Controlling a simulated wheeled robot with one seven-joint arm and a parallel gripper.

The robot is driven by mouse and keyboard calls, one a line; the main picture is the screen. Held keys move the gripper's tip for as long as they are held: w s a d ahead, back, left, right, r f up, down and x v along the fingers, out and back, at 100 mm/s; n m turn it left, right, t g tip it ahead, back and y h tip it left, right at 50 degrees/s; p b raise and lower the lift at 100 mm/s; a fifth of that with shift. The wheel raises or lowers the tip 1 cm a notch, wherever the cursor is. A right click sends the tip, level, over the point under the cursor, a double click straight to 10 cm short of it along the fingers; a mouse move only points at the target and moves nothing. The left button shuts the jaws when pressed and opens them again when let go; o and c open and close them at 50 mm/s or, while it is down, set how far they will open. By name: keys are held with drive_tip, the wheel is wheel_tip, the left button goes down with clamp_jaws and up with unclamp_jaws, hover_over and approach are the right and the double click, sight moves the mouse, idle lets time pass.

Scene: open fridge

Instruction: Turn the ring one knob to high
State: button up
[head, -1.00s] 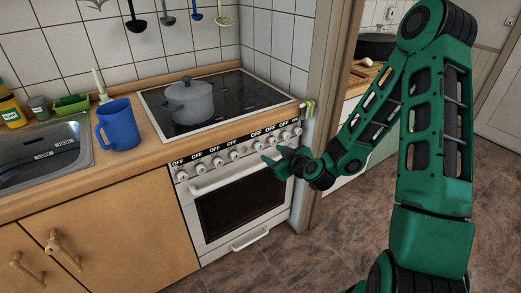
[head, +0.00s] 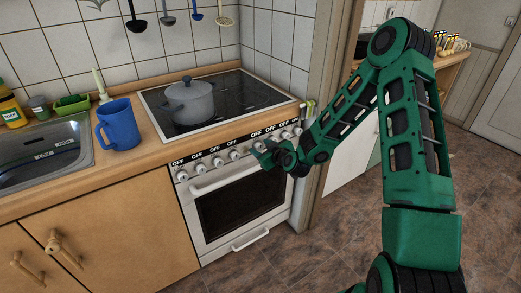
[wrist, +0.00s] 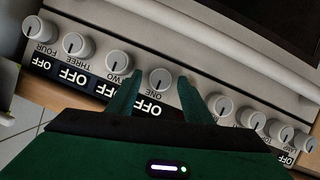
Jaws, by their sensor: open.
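The ring one knob (wrist: 162,80) is a round pale grey knob labelled ONE on the oven's front panel, with OFF in the black label strip by it. The wrist view shows it upside down. My gripper (wrist: 160,86) is open, its two green fingers either side of this knob; I cannot tell whether they touch it. In the head view my gripper (head: 263,153) is at the middle of the knob row, hiding part of it.
The TWO knob (wrist: 119,63) is just left of my fingers in the wrist view, with more knobs both sides. The oven handle (head: 225,178) runs below the row. A grey pot (head: 188,104) stands on the hob (head: 240,92). A blue mug (head: 121,126) stands left.

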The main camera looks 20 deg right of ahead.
drive_tip(key=c, duration=1.1)
drive_tip(key=shift+o, duration=0.2)
